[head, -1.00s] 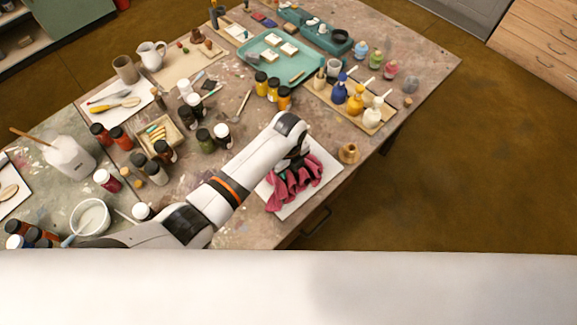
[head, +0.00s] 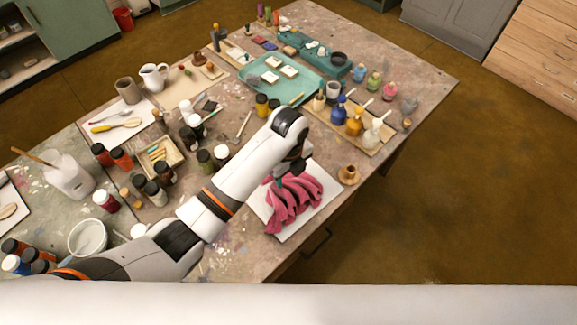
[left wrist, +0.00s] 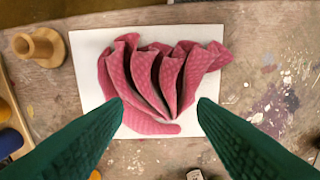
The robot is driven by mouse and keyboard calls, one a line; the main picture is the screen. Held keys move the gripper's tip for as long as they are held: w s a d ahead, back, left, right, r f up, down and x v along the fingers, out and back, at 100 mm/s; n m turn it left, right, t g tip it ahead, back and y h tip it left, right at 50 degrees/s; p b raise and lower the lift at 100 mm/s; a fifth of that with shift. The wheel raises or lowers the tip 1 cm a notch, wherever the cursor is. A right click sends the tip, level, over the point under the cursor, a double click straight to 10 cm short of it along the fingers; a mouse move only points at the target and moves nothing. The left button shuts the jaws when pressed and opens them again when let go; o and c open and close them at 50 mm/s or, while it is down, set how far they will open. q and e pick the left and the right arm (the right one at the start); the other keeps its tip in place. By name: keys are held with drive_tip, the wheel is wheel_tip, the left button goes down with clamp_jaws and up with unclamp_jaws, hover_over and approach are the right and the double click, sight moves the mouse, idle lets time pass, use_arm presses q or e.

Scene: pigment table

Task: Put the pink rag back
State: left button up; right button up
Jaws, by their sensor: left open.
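The pink rag (head: 296,204) lies crumpled in folds on a white square board (head: 267,211) near the table's front right edge. In the left wrist view the rag (left wrist: 160,75) sits on the white board (left wrist: 90,88), wholly within view. My left gripper (head: 283,181) is over the rag in the head view, its tips partly hidden by my own wrist. In the left wrist view its two green fingers (left wrist: 160,102) are wide apart with nothing between them but the rag beyond. My right gripper is not in view.
A small wooden spool-like pot (head: 348,175) stands just right of the white board, close to the table edge. Bottles on a wooden board (head: 372,137) and a teal tray (head: 303,88) lie behind. Paint jars (head: 155,193) crowd the left. Bare tabletop lies left of the white board.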

use_arm(q)
wheel_tip(320, 180, up, 4)
drive_tip(key=shift+f, duration=0.25)
idle(0.5)
